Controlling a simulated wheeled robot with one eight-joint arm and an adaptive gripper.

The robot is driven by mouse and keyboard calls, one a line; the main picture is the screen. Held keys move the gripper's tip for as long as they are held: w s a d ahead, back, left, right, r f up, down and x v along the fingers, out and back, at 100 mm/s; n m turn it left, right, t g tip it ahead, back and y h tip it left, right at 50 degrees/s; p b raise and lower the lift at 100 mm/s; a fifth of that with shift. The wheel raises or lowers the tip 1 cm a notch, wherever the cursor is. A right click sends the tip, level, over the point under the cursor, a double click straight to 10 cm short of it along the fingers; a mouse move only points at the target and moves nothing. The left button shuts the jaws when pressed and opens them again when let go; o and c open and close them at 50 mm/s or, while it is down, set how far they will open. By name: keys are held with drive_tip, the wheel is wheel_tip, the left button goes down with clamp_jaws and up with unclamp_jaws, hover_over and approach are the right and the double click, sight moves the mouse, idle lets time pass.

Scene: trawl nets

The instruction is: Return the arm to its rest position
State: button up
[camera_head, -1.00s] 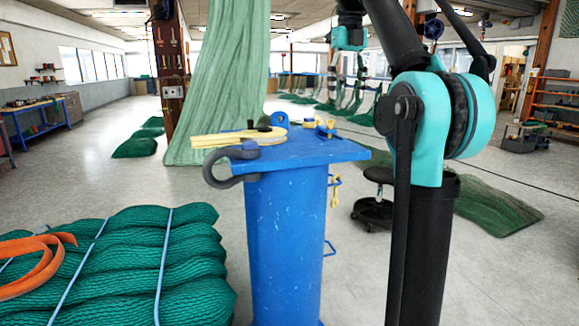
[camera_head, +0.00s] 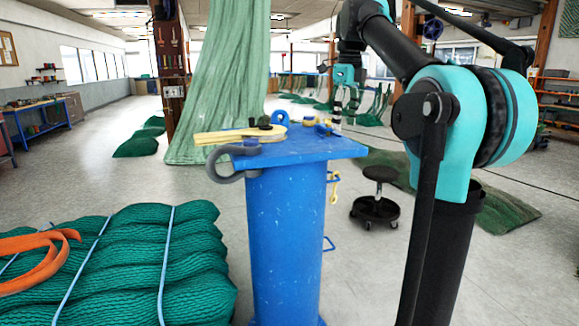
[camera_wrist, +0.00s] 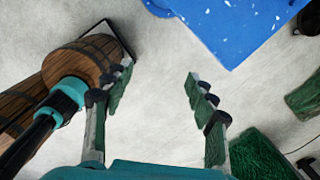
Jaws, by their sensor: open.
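My arm (camera_head: 398,50) rises at the right of the head view and bends over toward the blue pedestal. My gripper (camera_wrist: 160,77) is open in the wrist view, its two fingers wide apart with only pale floor between them. It holds nothing. The blue pedestal (camera_head: 285,240) stands in the middle of the head view; its blue top (camera_wrist: 225,25) shows at the top of the wrist view, apart from the fingers. On it lie a yellow looped strap (camera_head: 230,136), a dark grey shackle (camera_head: 222,166) and small yellow and blue parts (camera_head: 322,127).
A bundled green net (camera_head: 140,260) with an orange strap (camera_head: 45,262) lies at the lower left. A green net (camera_head: 215,90) hangs behind the pedestal. A black stool (camera_head: 377,195) stands right of the pedestal, near green netting (camera_head: 500,212).

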drive_tip(key=s+d+f+n+t, duration=0.1)
drive_tip(key=s+f+n, duration=0.1)
drive_tip(key=f+n, duration=0.65)
drive_tip(key=s+d+f+n+t, duration=0.1)
drive_tip(key=s+f+n, duration=0.25)
drive_tip(key=f, duration=1.05)
drive_tip(key=s+f+n, duration=0.7)
drive_tip(key=s+f, duration=0.2)
drive_tip(key=f, duration=0.3)
drive_tip(key=s+d+f+n+t, duration=0.1)
drive_tip(key=s+f+n, duration=0.6)
drive_tip(key=s+f, duration=0.2)
wheel_tip(320, 180, down, 3)
drive_tip(key=shift+s+r, duration=0.1)
drive_tip(key=shift+s, duration=0.15)
